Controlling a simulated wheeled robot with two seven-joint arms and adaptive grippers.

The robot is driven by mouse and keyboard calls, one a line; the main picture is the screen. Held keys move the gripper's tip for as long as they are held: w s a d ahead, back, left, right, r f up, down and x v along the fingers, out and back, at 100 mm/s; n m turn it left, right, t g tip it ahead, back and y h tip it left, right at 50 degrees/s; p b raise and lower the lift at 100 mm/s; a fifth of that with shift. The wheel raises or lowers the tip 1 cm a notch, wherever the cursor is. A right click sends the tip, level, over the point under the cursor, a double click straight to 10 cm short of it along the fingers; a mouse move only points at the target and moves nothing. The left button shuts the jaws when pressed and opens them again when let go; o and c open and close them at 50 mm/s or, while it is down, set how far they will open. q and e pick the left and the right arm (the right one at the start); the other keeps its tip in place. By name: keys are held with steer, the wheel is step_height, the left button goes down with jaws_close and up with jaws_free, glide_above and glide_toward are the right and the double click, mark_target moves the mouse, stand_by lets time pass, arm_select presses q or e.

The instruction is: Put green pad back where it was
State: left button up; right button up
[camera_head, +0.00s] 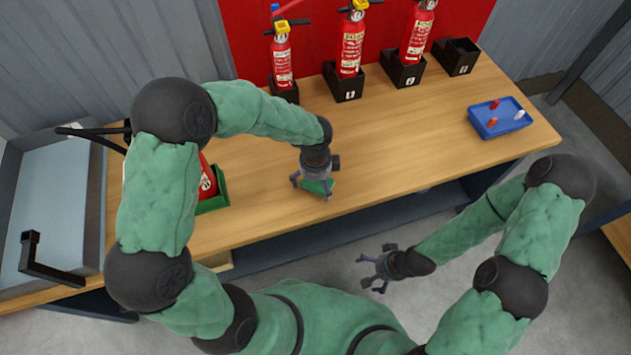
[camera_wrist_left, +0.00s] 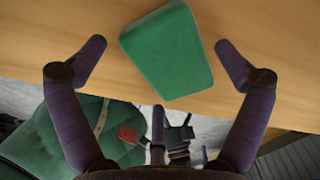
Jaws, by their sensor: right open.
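The green pad (camera_wrist_left: 168,52) lies on the wooden table near its front edge; part of it shows under my left gripper in the head view (camera_head: 318,186). My left gripper (camera_head: 313,188) is above the pad, pointing down. In the left wrist view its two purple fingers (camera_wrist_left: 163,65) stand apart on either side of the pad, with a gap on each side, so it is open and not touching it. My right gripper (camera_head: 372,272) is open and empty, out in front of the table, over the floor.
Red extinguishers (camera_head: 350,45) stand in black numbered boxes along the back; the right-end black box (camera_head: 462,48) is empty. A blue tray (camera_head: 485,128) with small red and white items is at right. A green holder (camera_head: 216,205) with a red extinguisher (camera_head: 207,178) is at left, partly hidden by my arm.

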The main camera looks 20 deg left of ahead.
mark_target(315, 185)
arm_select(q)
step_height(315, 185, up, 12)
steer(key=p, duration=0.4)
steer(key=shift+r+p, duration=0.2)
steer(key=shift+p, duration=0.1)
stand_by(0.6)
